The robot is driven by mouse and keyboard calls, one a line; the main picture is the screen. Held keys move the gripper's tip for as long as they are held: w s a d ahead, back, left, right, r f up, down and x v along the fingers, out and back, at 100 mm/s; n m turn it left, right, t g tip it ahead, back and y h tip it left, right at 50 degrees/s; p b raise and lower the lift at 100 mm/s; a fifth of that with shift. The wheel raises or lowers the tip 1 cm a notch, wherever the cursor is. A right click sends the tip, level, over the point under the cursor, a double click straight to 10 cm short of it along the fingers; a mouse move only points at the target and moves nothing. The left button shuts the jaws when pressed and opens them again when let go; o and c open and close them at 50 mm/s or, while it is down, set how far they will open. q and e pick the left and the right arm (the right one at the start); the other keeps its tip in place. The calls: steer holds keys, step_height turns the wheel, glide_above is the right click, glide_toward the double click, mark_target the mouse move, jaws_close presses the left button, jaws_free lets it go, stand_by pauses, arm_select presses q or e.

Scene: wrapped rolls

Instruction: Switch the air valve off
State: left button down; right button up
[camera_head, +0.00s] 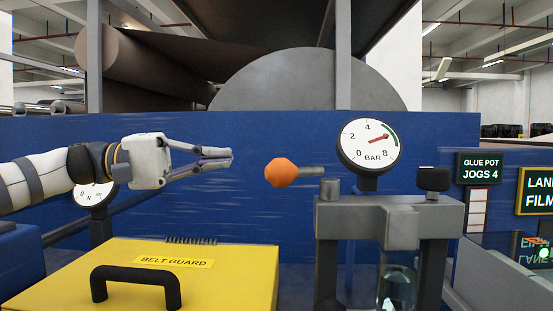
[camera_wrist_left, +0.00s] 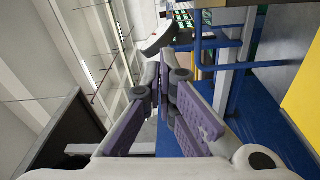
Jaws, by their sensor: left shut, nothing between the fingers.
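The air valve shows in the head view as a lever with an orange knob (camera_head: 281,172) on a short grey stem (camera_head: 311,172). The stem points left from the grey regulator block (camera_head: 376,215). A round BAR gauge (camera_head: 368,146) stands above the block, its red needle between 4 and 8 by a green arc. My left gripper (camera_head: 231,159) is shut and empty, pointing right. Its tips are left of the orange knob and slightly higher in the picture, with a visible gap. Its closed fingers (camera_wrist_left: 167,68) fill the middle of the left wrist view, where I cannot make out the knob. My right gripper is out of view.
A yellow belt guard (camera_head: 215,285) with a black handle (camera_head: 136,284) lies below my left arm. A black knob (camera_head: 433,179) tops the block's right side. A second gauge (camera_head: 92,193) is partly behind my arm. A blue panel (camera_head: 255,133) stands behind.

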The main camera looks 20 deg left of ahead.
arm_select(q)
steer(key=x, duration=1)
steer(key=s, duration=0.2)
steer(key=s+p, duration=0.1)
steer(key=s, duration=0.1)
steer(key=shift+d+f, duration=0.1)
steer(key=shift+f, duration=0.1)
steer(key=shift+w, duration=0.1)
